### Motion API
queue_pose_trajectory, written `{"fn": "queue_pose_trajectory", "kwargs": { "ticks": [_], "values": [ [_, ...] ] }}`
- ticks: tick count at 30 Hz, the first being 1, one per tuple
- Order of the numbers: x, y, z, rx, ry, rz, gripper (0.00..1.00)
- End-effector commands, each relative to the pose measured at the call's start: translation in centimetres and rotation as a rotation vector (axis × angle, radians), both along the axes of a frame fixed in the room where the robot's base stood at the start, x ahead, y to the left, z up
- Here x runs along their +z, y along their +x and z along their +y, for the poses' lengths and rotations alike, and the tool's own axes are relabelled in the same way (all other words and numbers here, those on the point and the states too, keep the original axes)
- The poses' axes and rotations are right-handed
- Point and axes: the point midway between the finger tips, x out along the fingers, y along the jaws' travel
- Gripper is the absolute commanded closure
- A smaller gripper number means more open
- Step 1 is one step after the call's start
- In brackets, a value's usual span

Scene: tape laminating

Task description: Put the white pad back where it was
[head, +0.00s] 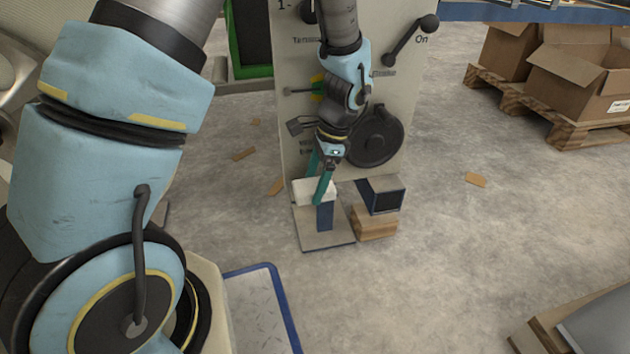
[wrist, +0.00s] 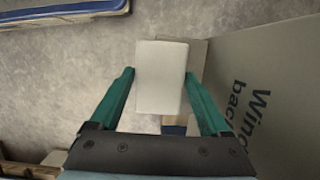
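The white pad (head: 305,191) is a pale block at the foot of the grey machine, directly above a blue post (head: 325,216) on a flat base plate (head: 327,241). My gripper (head: 318,190) points down with its green fingers on either side of the pad. In the wrist view the pad (wrist: 161,77) fills the space between the fingertips (wrist: 160,75), its edges against them. Its underside is hidden, so I cannot tell whether it rests on the post. Part of the post (wrist: 173,126) shows past the pad's lower edge.
The grey machine panel (head: 292,130) with its levers and a dark round wheel (head: 375,136) stands right behind. A blue dark-faced box (head: 385,196) on a wooden block (head: 374,222) is just to the right. Cardboard boxes (head: 580,85) sit on a pallet far right. The floor between is mostly clear.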

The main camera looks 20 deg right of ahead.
Motion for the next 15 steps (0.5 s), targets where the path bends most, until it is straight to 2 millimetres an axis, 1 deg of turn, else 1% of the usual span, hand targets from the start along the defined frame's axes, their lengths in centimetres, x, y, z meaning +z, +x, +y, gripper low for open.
{"fn": "queue_pose_trajectory", "kwargs": {
  "ticks": [1, 4, 5, 15],
  "values": [
    [0.02, 0.0, -0.01, 0.0, 0.0, 0.0, 0.13],
    [0.02, 0.0, 0.0, 0.0, 0.0, 0.0, 0.02],
    [0.02, 0.0, -0.01, 0.0, 0.0, 0.0, 0.0],
    [-0.18, 0.03, -0.04, 0.0, -0.001, -0.001, 0.0]
  ]
}}
